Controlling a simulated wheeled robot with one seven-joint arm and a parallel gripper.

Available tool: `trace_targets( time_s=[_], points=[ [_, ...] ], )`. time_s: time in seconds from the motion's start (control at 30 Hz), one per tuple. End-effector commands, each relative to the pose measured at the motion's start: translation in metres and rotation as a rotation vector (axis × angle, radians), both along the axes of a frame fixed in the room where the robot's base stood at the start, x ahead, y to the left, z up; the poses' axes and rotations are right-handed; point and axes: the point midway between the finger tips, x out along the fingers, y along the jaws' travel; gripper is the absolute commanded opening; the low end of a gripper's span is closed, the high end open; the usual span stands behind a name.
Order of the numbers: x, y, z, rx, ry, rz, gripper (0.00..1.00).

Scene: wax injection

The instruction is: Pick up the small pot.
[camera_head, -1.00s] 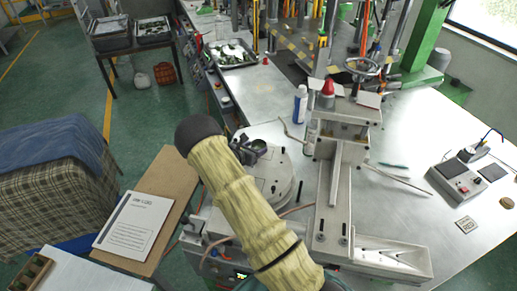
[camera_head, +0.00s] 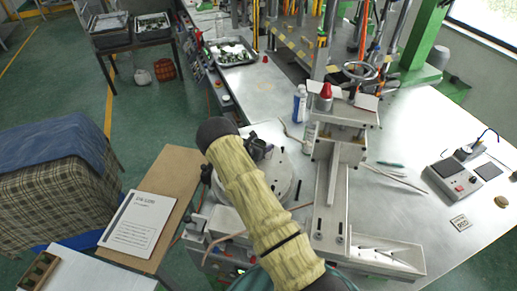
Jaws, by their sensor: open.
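My arm, in a yellowish sleeve with a black rounded end, reaches up from the bottom centre over a round pale plate (camera_head: 285,180) on the machine. I cannot make out my gripper's fingertips; the arm seems to hide them. A dark fitting (camera_head: 256,147) shows just right of the arm's black end, on or above the plate; I cannot tell what it belongs to. No small pot can be identified with certainty. A small grey container with a red top (camera_head: 325,93) stands on the machine's upper block, clear of my arm.
A white and blue bottle (camera_head: 300,104) stands behind the plate. The metal press frame (camera_head: 327,190) rises right of my arm. A control box (camera_head: 452,181) and thin tools (camera_head: 395,175) lie on the metal table (camera_head: 420,125). A booklet (camera_head: 139,224) lies on a brown board at left.

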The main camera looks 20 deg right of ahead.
Motion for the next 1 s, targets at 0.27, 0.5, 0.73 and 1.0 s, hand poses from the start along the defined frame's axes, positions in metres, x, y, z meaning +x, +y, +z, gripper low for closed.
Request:
trace_targets(
  time_s=[0.27,0.5,0.73,1.0],
  points=[
    [0.0,0.0,0.001,0.0,-0.001,0.0,0.31],
    [0.0,0.0,0.001,0.0,-0.001,0.0,0.27],
    [0.001,0.001,0.015,0.001,-0.003,0.0,0.27],
    [0.001,0.001,0.057,0.001,-0.006,0.0,0.27]
  ],
)
